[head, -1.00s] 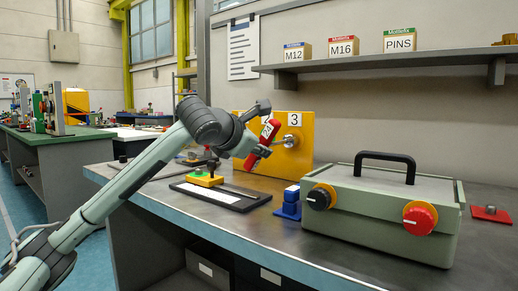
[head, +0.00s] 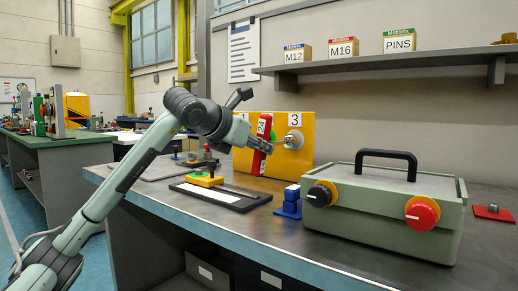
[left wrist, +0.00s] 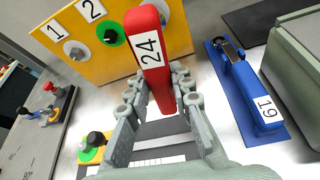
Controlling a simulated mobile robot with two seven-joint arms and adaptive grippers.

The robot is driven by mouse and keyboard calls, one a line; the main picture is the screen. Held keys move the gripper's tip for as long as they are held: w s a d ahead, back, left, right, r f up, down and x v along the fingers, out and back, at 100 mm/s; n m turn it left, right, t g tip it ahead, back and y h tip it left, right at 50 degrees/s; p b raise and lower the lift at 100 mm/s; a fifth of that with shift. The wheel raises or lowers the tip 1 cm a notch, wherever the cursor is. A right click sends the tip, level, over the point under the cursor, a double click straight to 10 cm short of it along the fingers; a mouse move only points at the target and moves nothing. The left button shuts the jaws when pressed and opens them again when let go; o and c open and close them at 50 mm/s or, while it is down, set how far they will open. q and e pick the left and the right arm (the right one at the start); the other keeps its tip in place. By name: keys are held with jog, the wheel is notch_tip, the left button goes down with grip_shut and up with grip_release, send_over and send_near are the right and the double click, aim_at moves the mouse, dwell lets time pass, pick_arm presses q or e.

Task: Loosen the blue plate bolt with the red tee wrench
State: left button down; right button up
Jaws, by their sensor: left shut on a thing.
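My left gripper (head: 252,141) is shut on the red wrench (head: 262,132), marked 24. The red wrench (left wrist: 152,55) stands up between the fingers (left wrist: 152,92) in the left wrist view. It is close in front of the yellow panel (head: 226,125). The panel carries labels 1, 2 and 3. A silver bolt with a round washer (head: 293,140) sits under label 3. In the left wrist view, a dark bolt with a green ring (left wrist: 111,36) is under 2 and a grey one (left wrist: 74,51) under 1. My right gripper is not in view.
A blue tool marked 19 (left wrist: 250,90) stands beside the grey-green case (head: 385,205) with its black and red knobs. A black tray (head: 222,196) with a yellow block (head: 205,180) lies before the panel. A shelf (head: 390,62) with boxes hangs above.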

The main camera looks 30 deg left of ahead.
pick_arm(q)
jog(key=shift+w+a+n+h, duration=0.1)
jog(key=shift+n+h, duration=0.3)
jog(key=shift+n, duration=0.1)
jog(key=shift+r, duration=0.15)
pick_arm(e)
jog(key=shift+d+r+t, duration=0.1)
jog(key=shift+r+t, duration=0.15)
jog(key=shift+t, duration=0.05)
pick_arm(q)
jog(key=shift+s, duration=0.3)
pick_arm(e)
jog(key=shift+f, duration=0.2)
pick_arm(q)
jog(key=s+b, duration=0.3)
jog(key=s, duration=0.1)
jog(key=shift+s+a, duration=0.1)
jog(key=shift+s, duration=0.85)
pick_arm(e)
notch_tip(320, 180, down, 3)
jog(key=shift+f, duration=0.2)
